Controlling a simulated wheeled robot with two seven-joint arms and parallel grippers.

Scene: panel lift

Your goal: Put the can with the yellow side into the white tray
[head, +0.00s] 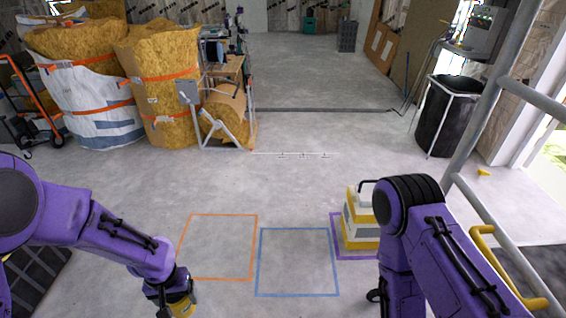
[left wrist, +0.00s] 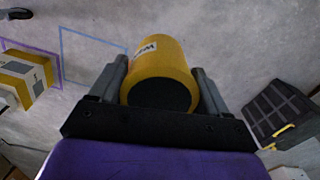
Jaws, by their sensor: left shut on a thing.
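A can with a yellow side (left wrist: 165,62) and a dark end is between the fingers of my left gripper (left wrist: 162,95) in the left wrist view. A white label with dark print shows on its side. In the head view my left gripper (head: 172,291) points down at the bottom edge, shut on the yellow can (head: 183,306), which is partly cut off. I cannot make out a white tray for certain in either view. My right arm bends down at the right of the head view, and its gripper does not show.
A yellow and white stack (head: 361,232) stands in the purple floor outline, partly behind my right arm. The orange (head: 218,214) and blue (head: 297,228) outlines are empty. A dark crate (head: 35,278) is at lower left. A metal rail (head: 500,216) runs along the right.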

